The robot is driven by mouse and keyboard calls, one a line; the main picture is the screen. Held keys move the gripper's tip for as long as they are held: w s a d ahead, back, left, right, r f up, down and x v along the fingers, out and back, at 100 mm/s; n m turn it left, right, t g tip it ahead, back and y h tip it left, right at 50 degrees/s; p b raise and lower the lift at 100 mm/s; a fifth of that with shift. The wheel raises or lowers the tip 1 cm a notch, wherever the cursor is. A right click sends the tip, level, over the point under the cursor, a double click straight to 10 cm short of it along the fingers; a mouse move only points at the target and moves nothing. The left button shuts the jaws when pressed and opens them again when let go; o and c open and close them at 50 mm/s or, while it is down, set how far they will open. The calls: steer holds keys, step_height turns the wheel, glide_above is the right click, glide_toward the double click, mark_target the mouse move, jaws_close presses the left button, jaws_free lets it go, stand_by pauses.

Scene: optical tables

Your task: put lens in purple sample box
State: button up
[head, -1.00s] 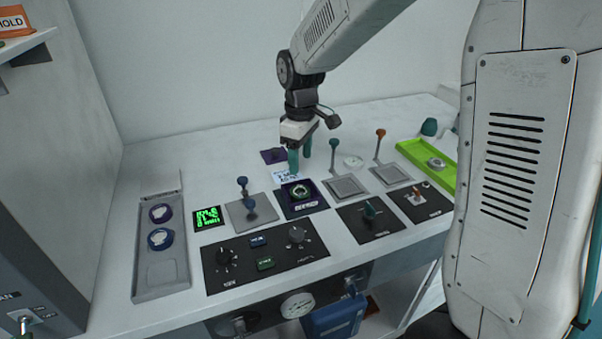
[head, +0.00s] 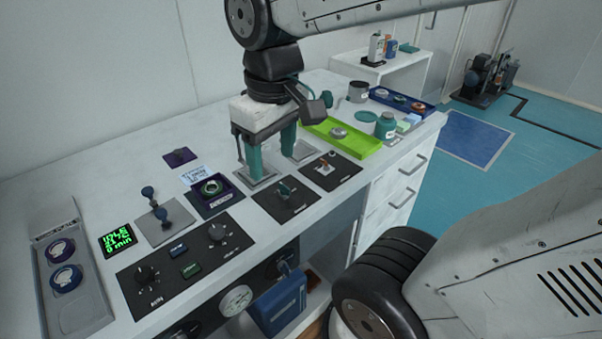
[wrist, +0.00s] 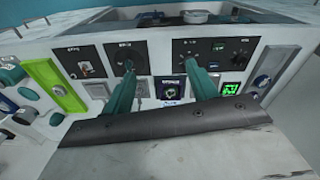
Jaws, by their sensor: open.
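A dark purple open box (head: 224,202) with a label on its front stands mid-table. A round ringed piece (head: 211,187) sits inside it and looks like a lens in a mount. The box also shows in the wrist view (wrist: 172,96). A small purple plate with a knob (head: 180,157), perhaps a lid, lies behind it. My gripper (head: 272,158) points down, open and empty, to the right of the box, above the grey plates. Its teal fingers also show in the wrist view (wrist: 160,82). The fingers hide part of the table behind them.
A green tray (head: 359,146) with a round metal piece stands right. Bottles and a blue tray (head: 400,101) lie beyond it. Control panels (head: 185,262) line the front edge. A lever stand (head: 164,224), green display (head: 118,240) and grey tray (head: 85,312) stand left.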

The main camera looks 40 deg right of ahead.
steer(key=s+f+m, duration=0.1)
steer(key=s+m, duration=0.1)
steer(key=s, duration=0.4)
steer(key=shift+s+d, duration=0.2)
steer(key=shift+s, duration=0.05)
